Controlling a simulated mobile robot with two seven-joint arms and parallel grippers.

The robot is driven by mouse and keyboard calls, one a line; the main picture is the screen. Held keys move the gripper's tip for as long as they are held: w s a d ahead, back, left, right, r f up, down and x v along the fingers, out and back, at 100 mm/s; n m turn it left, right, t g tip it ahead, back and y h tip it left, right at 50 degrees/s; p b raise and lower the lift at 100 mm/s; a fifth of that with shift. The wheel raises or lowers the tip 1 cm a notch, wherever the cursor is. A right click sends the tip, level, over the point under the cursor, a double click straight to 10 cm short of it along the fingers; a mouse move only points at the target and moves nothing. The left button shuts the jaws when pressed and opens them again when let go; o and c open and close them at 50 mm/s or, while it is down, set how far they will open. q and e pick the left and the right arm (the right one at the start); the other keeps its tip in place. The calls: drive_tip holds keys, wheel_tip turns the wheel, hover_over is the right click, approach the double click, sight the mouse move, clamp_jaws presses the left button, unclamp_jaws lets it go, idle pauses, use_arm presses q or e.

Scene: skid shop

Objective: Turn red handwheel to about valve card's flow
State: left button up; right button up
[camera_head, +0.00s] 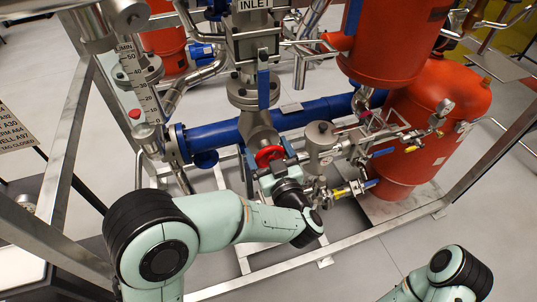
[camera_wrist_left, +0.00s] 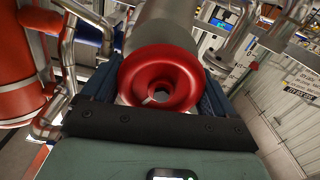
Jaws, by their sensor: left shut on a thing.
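The red handwheel (camera_head: 265,155) sits on the pipework in the middle of the head view, in front of the blue pipe. My left gripper (camera_head: 271,164) is shut on it, with its jaws at the wheel's sides. In the left wrist view the wheel (camera_wrist_left: 134,76) faces the camera, between the two blue-grey fingers of my left gripper (camera_wrist_left: 158,84). A card (camera_head: 16,132) at the left edge carries partly cut-off text. My right gripper is out of view.
A blue pipe (camera_head: 222,134) runs across behind the wheel. A red tank (camera_head: 425,125) stands at the right, with small valves and tubing (camera_head: 352,152) between. Steel frame rails (camera_head: 380,232) surround the skid. The floor in front right is clear.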

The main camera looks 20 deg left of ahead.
use_arm(q)
drive_tip(key=n+b, duration=0.3)
drive_tip(key=shift+s+f, duration=0.1)
drive_tip(key=shift+f, duration=0.1)
drive_tip(key=shift+a+r+n+b, duration=0.1)
drive_tip(key=shift+r+n+b, duration=0.05)
drive_tip(key=shift+n+b, duration=1.35)
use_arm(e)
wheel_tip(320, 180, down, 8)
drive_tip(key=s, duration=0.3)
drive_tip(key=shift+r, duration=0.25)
use_arm(q)
drive_tip(key=o, duration=0.8)
drive_tip(key=b+v, duration=0.1)
drive_tip(key=v, duration=1.2)
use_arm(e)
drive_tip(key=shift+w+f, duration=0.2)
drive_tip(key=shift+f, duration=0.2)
